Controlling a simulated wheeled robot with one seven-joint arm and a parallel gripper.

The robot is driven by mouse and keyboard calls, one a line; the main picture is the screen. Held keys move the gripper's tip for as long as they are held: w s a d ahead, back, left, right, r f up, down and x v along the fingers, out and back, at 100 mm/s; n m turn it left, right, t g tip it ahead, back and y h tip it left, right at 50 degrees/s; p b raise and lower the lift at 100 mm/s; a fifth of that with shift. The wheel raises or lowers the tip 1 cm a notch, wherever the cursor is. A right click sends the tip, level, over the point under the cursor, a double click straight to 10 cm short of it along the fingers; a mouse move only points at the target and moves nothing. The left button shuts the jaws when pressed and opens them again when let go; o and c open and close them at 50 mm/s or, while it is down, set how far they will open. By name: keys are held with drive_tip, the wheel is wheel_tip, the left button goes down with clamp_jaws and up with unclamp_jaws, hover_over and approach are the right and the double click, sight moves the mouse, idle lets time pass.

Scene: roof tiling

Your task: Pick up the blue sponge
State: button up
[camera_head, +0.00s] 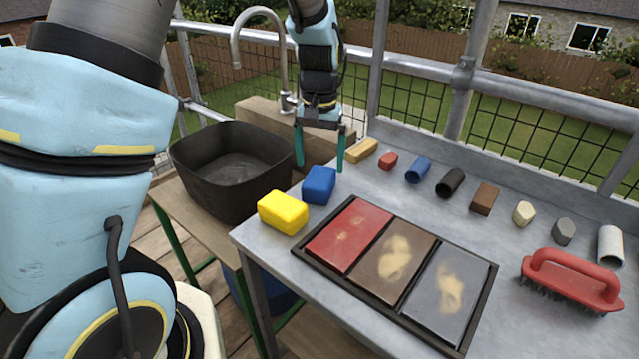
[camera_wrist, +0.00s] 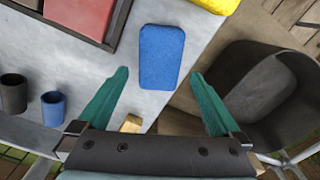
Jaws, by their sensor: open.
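The blue sponge (camera_head: 319,185) lies on the grey metal table near its left edge, just behind and right of the yellow sponge (camera_head: 283,212). My gripper (camera_head: 320,168) hangs pointing down behind the blue sponge, its two teal fingers spread apart and empty. In the wrist view the blue sponge (camera_wrist: 161,57) lies ahead of the open fingertips, centred roughly between them, and is not between the fingers. My gripper also shows in the wrist view (camera_wrist: 161,73). Part of the yellow sponge shows at the top edge of the wrist view (camera_wrist: 213,4).
A black basin (camera_head: 235,165) with a tap (camera_head: 284,60) stands left of the table. A tray of three tiles (camera_head: 318,262) lies right of the sponges. Several small blocks and cylinders line the table's back; a red brush (camera_head: 570,279) lies at right.

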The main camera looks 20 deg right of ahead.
sight(319, 176)
drive_tip(key=shift+s+a+f+p, duration=0.15)
drive_tip(key=shift+f+p, duration=0.25)
drive_tip(key=shift+f, duration=0.95)
drive_tip(key=shift+s+f+p, duration=0.15)
drive_tip(key=shift+f+p, duration=0.2)
drive_tip(key=shift+f, duration=0.95)
drive_tip(key=c, duration=1.4)
drive_tip(key=shift+o, duration=0.2)
wheel_tip(319, 176, up, 10)
drive_tip(key=shift+b, duration=0.85)
